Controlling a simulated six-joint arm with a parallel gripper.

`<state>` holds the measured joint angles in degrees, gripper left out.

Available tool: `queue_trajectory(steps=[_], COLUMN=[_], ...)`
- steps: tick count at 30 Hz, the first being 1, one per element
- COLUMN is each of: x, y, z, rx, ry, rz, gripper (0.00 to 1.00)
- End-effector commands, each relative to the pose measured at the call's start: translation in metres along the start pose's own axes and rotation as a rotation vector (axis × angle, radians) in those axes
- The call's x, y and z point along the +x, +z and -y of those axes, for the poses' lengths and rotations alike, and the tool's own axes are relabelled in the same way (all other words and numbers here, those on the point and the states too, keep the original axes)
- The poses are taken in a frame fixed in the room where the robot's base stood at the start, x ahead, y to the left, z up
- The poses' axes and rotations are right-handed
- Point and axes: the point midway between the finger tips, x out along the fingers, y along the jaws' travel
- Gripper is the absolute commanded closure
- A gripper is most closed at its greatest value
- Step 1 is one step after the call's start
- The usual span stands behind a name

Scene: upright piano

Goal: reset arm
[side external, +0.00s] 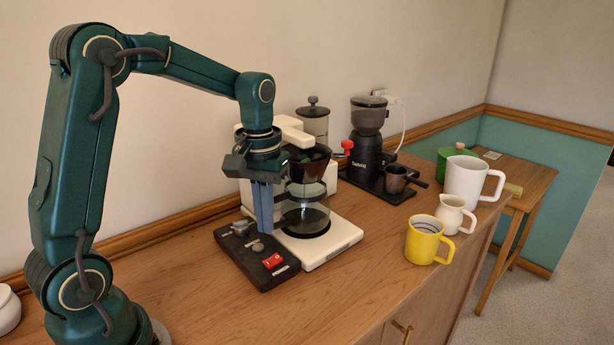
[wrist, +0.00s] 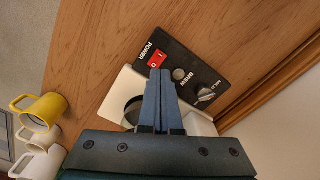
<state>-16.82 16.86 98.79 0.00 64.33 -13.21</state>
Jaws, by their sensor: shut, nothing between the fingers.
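My arm reaches over the wooden counter from the left in the side external view. My gripper (side external: 264,230) points straight down, with its blue-grey fingers together and nothing between them. It hangs in front of the coffee maker (side external: 340,238), above or just behind the dark control panel (side external: 256,258). The panel carries a red power switch (side external: 272,261) and knobs. In the wrist view my shut gripper (wrist: 160,75) has its tips near the red switch (wrist: 157,60) in the picture. I cannot tell whether they touch the panel.
The glass carafe (side external: 305,216) stands right beside my fingers. A black grinder (side external: 369,140) is behind it. A yellow mug (side external: 424,241), a cream pitcher (side external: 452,213) and a white mug (side external: 470,181) stand at the right. The counter's front left is clear.

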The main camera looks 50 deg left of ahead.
Motion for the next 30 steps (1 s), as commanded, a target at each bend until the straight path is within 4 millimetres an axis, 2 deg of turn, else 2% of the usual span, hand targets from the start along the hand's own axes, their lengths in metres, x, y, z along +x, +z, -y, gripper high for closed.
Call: queue_trajectory(steps=[4,8,12,18,24,30], x=[-0.003,-0.023,-0.051,-0.072,-0.072,-0.057], y=[0.000,0.005,0.029,0.074,0.115,0.138], z=[-0.003,-0.010,-0.019,-0.023,-0.020,-0.014], rx=[0.009,0.041,0.109,0.242,0.376,0.473], ry=[0.003,0.020,0.049,0.094,0.131,0.141], rz=[-0.011,-0.076,-0.172,-0.308,-0.426,-0.482], gripper=[1.00,1.00,1.00,1.00,1.00,1.00])
